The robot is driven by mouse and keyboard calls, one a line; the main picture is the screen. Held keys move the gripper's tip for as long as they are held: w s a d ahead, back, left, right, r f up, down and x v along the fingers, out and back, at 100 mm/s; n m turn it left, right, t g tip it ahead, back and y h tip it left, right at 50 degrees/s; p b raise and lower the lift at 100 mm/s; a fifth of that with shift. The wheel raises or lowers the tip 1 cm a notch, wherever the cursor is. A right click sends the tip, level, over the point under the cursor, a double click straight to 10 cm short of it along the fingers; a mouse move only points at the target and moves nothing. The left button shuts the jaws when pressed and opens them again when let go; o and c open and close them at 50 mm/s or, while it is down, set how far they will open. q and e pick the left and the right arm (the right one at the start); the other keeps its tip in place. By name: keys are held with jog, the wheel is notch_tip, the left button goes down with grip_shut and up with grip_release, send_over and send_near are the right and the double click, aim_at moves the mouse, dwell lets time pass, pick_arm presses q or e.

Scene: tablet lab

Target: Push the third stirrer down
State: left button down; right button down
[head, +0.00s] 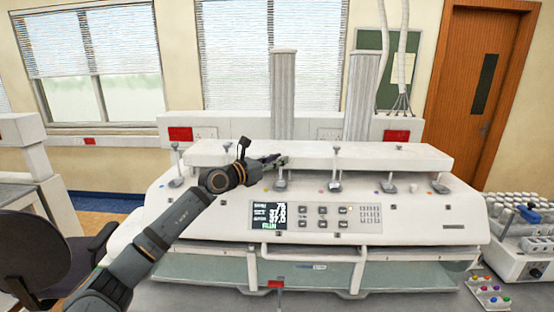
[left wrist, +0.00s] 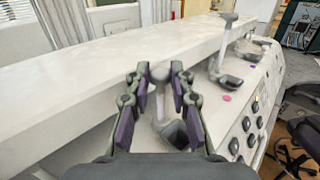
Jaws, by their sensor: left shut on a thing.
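A white tester (head: 420,215) with a row of stirrers along its front stands across the head view. My left gripper (head: 277,160) reaches in from the left at the third stirrer (head: 281,184), counted from the left. In the left wrist view, the fingers stand on both sides of this stirrer's upright rod and rounded top (left wrist: 159,76), and the gripper is shut on it. Its grey foot (left wrist: 176,135) shows below, between the fingers. The fourth stirrer (head: 336,184) stands upright to the right, clear of the gripper. My right gripper is not in view.
The fifth (head: 389,186) and sixth stirrers (head: 439,184) stand farther right, the first stirrer (head: 175,180) at the left. A display and button panel (head: 315,217) is on the front. A rack of vials (head: 520,205) stands at the right.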

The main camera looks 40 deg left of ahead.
pick_arm(q)
jog(key=shift+f, duration=0.3)
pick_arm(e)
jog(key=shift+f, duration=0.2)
pick_arm(q)
jog(key=c, duration=1.2)
grip_release()
jog(key=shift+r, duration=0.1)
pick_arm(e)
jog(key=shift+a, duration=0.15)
